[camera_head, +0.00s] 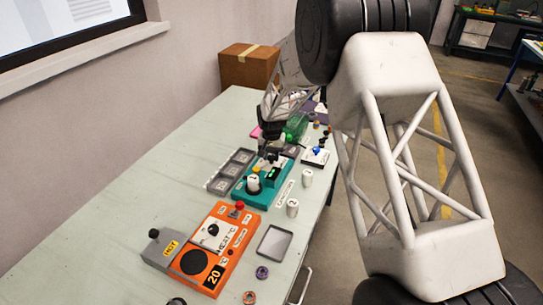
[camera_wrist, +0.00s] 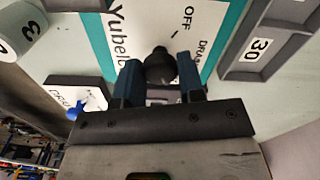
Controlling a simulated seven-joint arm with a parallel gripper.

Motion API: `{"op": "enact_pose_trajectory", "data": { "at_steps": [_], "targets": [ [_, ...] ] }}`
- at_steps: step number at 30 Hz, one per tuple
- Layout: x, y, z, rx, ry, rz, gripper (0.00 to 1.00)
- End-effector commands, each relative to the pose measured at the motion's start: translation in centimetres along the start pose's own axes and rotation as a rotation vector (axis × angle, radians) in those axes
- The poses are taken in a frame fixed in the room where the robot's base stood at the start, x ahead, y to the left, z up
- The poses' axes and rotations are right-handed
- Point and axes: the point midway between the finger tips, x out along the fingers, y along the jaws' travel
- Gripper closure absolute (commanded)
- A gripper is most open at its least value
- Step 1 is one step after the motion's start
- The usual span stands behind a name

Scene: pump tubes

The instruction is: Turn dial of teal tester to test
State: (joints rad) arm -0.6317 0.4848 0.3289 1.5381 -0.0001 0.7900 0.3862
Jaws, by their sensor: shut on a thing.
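My gripper (camera_head: 268,157) is over the tester's rear part. In the wrist view my gripper's two blue fingers (camera_wrist: 159,78) are shut on the black dial (camera_wrist: 157,64), one on each side. The tester's white panel (camera_wrist: 150,22) and teal edge (camera_wrist: 234,22) show there. "OFF" and part of a word starting "DRA" are printed near the dial. No "test" mark is readable, and the dial's pointer direction cannot be told.
A grey tray with compartments (camera_head: 222,187) lies left of the tester. Two white cylinders, one nearer (camera_head: 292,208) and one farther (camera_head: 307,177), stand on its right. The orange heater (camera_head: 236,258) and a shallow grey tray (camera_head: 274,241) are in front. The table's left side is clear.

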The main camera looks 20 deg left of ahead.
Motion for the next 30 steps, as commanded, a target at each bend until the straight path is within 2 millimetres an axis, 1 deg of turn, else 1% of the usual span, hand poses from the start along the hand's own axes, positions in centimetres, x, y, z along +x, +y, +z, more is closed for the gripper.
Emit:
{"op": "enact_pose_trajectory", "data": {
  "at_steps": [8, 9, 13, 23, 26, 30],
  "targets": [
    [-0.1, 0.0, -0.1, 0.0, 0.002, -0.001, 0.88],
    [-0.1, 0.0, -0.1, 0.0, 0.002, -0.001, 0.58],
    [-0.1, 0.0, 0.0, -0.001, 0.001, -0.001, 0.39],
    [-0.1, 0.0, 0.0, -0.001, 0.001, 0.0, 0.39],
    [-0.5, 0.0, 0.0, -0.001, 0.001, 0.0, 0.39],
    [-1.6, 0.0, -0.1, -0.001, 0.002, -0.001, 0.39]
  ]
}}
